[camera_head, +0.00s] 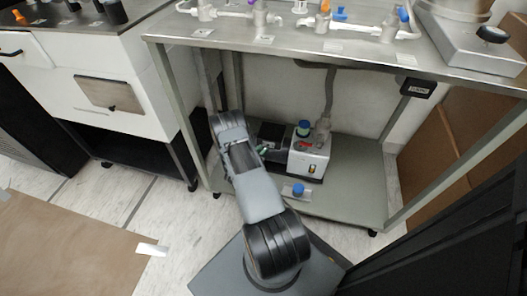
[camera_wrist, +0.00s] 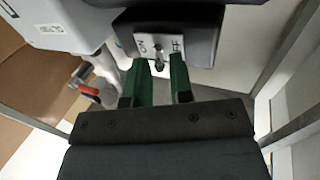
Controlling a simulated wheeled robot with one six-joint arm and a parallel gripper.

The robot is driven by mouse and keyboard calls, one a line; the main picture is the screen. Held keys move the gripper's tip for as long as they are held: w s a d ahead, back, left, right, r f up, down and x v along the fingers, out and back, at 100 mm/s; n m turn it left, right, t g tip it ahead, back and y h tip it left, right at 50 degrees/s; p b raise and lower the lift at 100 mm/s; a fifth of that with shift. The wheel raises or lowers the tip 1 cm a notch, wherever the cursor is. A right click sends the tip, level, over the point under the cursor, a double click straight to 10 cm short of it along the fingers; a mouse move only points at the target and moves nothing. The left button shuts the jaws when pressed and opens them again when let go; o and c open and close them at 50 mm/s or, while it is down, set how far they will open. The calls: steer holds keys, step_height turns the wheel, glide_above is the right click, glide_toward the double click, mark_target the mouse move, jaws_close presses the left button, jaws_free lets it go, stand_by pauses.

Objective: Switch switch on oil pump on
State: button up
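The oil pump (camera_head: 309,158) is a whitish box on the lower shelf of the metal table in the head view. In the wrist view, a switch plate (camera_wrist: 151,43) on its dark housing (camera_wrist: 205,42) carries an ON label at left and a partly hidden OFF label at right. A small metal toggle (camera_wrist: 159,64) sticks out between them; I cannot tell which way it is set. My gripper (camera_wrist: 163,65) has two green fingers standing apart, with the toggle between their tips. I cannot tell if either finger touches it. In the head view, the gripper (camera_head: 264,151) is small, left of the pump.
The tabletop (camera_head: 290,38) with glassware and valves lies above the pump. Table legs (camera_head: 184,120) bound the opening. A blue-capped item (camera_head: 298,189) sits at the shelf's front. A red-handled valve (camera_wrist: 90,91) is left of my fingers. A white cabinet (camera_head: 95,90) stands at left.

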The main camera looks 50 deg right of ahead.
mark_target(268, 145)
steer(key=shift+d, duration=0.65)
jaws_close()
steer(key=n+t, duration=0.1)
steer(key=t, duration=0.1)
steer(key=s+n+t+y, duration=0.1)
steer(key=n+t, duration=0.1)
steer(key=n+t+y, duration=0.1)
steer(key=t, duration=0.1)
steer(key=shift+s+d+t+p, duration=0.2)
steer(key=shift+s+t+p, duration=0.1)
steer(key=shift+p, duration=0.1)
steer(key=n+t+y, duration=0.1)
steer(key=n+t, duration=0.1)
steer(key=n+t+y, duration=0.1)
steer(key=shift+s+d+t+y, duration=0.3)
steer(key=shift+s+t, duration=0.05)
steer(key=shift+t, duration=0.05)
steer(key=shift+s+d+n+t+y+b, duration=0.15)
steer(key=shift+n+t+y+b, duration=0.4)
steer(key=shift+n+t+y, duration=0.9)
steer(key=shift+d+r+y, duration=0.1)
steer(key=shift+y, duration=0.15)
